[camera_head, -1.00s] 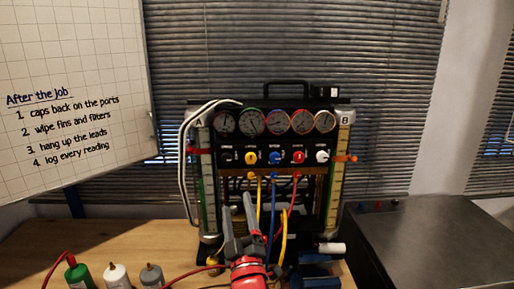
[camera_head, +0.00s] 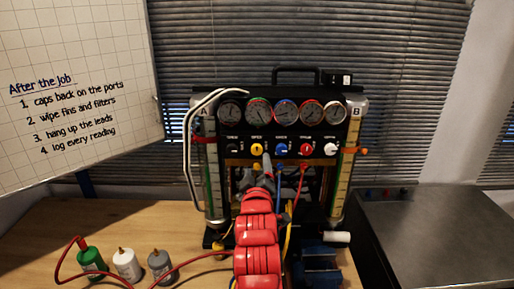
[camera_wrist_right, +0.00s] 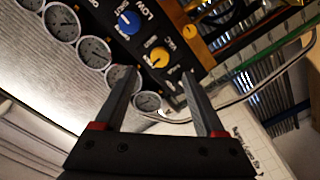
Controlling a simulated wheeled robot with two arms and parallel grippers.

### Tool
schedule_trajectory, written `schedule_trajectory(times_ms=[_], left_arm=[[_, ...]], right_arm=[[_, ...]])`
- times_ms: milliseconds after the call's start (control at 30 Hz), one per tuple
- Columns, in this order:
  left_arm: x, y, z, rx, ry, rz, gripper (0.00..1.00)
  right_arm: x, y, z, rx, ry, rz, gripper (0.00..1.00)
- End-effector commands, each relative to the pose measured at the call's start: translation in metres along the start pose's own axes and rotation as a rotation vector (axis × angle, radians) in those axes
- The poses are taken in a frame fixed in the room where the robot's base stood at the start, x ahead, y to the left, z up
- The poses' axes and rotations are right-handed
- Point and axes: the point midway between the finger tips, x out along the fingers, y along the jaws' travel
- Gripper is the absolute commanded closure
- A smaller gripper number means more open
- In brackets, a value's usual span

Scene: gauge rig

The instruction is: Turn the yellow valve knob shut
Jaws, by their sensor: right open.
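The yellow valve knob (camera_head: 257,149) is on the black panel of the gauge rig, second from the left in the knob row. It also shows in the right wrist view (camera_wrist_right: 160,57), just beyond and between the fingertips. My right gripper (camera_head: 262,167) is in front of the panel, just below the knob, partly overlapping it. In the right wrist view the right gripper (camera_wrist_right: 158,76) is open, with nothing between its two grey fingers. The fingers appear short of the knob; contact cannot be told. My left gripper is out of view.
A blue knob (camera_head: 281,149), a red knob (camera_head: 306,149) and a white knob (camera_head: 331,148) sit to the right on the panel. Gauges run above them. Blue and red leads hang below. A green bottle (camera_head: 91,259) and two others stand left on the bench.

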Motion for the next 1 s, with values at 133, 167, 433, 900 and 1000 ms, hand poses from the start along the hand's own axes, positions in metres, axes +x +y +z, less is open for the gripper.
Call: schedule_trajectory(times_ms=[133, 167, 433, 900, 1000], left_arm=[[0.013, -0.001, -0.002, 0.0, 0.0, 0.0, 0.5], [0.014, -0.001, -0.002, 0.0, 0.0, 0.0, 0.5], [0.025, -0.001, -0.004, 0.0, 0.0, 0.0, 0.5], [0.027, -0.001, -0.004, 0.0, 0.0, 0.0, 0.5], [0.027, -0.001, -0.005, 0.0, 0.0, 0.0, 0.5]], right_arm=[[0.03, 0.002, -0.001, -0.003, -0.004, -0.001, 0.28], [0.035, 0.002, -0.001, -0.003, -0.003, 0.0, 0.28], [0.071, 0.001, -0.001, -0.002, -0.002, 0.0, 0.28], [0.083, 0.0, 0.0, 0.0, 0.002, 0.001, 0.28], [0.083, 0.0, 0.0, 0.0, 0.002, 0.001, 0.41]])
